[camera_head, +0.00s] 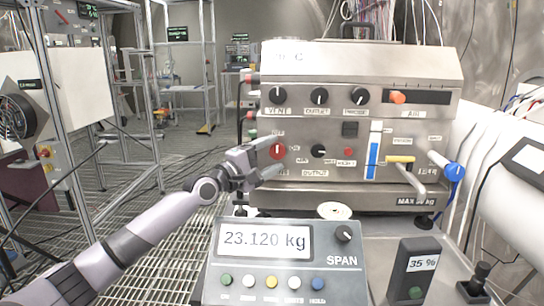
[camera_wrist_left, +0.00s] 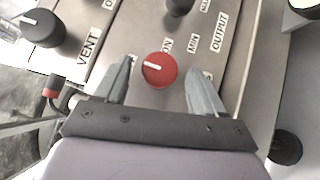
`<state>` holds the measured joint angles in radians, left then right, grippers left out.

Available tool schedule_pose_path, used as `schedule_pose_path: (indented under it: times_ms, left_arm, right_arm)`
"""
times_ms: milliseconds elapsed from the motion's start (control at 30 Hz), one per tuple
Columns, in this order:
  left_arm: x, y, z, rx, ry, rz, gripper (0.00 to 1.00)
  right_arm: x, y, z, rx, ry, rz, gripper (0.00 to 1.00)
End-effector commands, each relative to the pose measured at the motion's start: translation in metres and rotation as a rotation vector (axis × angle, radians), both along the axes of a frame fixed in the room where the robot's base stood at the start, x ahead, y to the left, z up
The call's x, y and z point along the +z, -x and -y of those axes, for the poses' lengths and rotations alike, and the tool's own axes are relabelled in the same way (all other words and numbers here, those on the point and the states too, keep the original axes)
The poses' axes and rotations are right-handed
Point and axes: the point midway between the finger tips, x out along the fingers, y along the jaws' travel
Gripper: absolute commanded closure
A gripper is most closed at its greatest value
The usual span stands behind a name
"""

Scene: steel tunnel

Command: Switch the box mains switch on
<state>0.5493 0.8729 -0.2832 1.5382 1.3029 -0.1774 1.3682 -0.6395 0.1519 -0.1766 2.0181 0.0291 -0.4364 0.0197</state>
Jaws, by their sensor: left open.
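The box (camera_head: 340,73) is a steel cabinet with knobs and labels on its front. Its mains switch is a red rotary knob (camera_head: 277,150) with a white pointer line, at the left of the lower panel. In the left wrist view the red knob (camera_wrist_left: 159,70) sits between the spread fingers, a little beyond their tips or level with them; I cannot tell which. My left gripper (camera_head: 270,158) is open in front of the panel, with its fingers reaching toward the knob; it also shows in the left wrist view (camera_wrist_left: 160,80). My right gripper is not in view.
Black knobs labelled VENT (camera_head: 277,95), OUTLET (camera_head: 319,96) and PROBE (camera_head: 360,96) sit above. A scale display (camera_head: 265,239) reading 23.120 kg stands in front, below my arm.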

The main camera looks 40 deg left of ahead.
Motion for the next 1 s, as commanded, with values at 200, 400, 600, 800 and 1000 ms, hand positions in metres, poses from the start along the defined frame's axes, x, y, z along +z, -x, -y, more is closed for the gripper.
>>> schedule_pose_path:
  times_ms: [200,400,600,800,1000]
  left_arm:
    - [0.001,-0.007,0.002,-0.001,0.000,-0.001,0.31]
    - [0.001,-0.007,0.002,-0.001,0.000,-0.001,0.31]
    - [0.001,-0.007,0.002,-0.001,-0.001,-0.001,0.76]
    - [0.002,-0.007,0.002,-0.001,-0.003,-0.001,0.87]
    - [0.005,-0.007,0.002,-0.001,-0.032,-0.020,0.87]
  right_arm:
    - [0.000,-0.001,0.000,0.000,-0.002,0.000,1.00]
    - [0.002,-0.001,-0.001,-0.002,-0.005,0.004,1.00]
    - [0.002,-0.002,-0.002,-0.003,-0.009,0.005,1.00]
    - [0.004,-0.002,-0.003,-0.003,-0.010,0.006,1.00]
    - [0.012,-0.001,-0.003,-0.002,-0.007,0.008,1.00]
